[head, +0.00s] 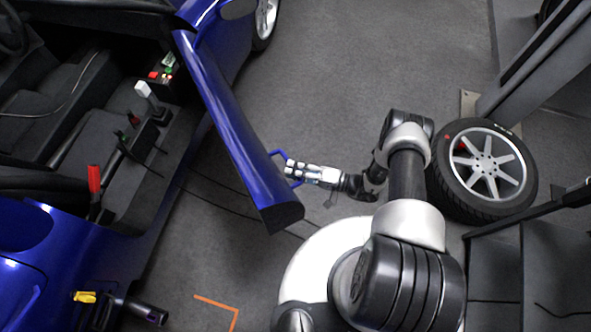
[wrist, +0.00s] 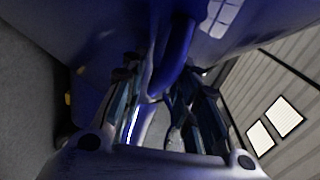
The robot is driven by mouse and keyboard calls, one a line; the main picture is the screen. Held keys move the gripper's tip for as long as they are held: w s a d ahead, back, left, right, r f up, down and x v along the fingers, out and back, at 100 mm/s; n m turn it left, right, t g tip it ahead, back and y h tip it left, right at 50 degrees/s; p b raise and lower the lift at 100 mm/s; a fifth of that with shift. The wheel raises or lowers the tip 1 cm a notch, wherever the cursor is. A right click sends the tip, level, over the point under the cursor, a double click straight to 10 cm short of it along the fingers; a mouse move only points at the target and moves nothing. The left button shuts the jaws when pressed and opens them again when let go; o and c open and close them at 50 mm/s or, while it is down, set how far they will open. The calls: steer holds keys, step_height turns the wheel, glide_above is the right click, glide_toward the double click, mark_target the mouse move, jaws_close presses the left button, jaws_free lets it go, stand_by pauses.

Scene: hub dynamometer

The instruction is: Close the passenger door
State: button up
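The passenger door (head: 222,110) is a long blue panel. It stands swung out from the blue car, with its free end towards the bottom right and a gap to the car body. A blue bar handle (head: 278,153) sticks out from its outer face near the free end. My gripper (head: 292,168) is at this handle, outside the door. In the wrist view the blue handle (wrist: 175,60) runs down between my fingers (wrist: 163,105), which stand apart on either side of it. Whether they touch it is hard to tell.
The car interior (head: 110,130) lies open left of the door, with a seat, levers and a red handle. A wheel with tyre (head: 480,170) is right of my arm, beside a dark post (head: 535,60). Grey floor (head: 340,60) is clear beyond the door.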

jaws_close()
stand_by(0.5)
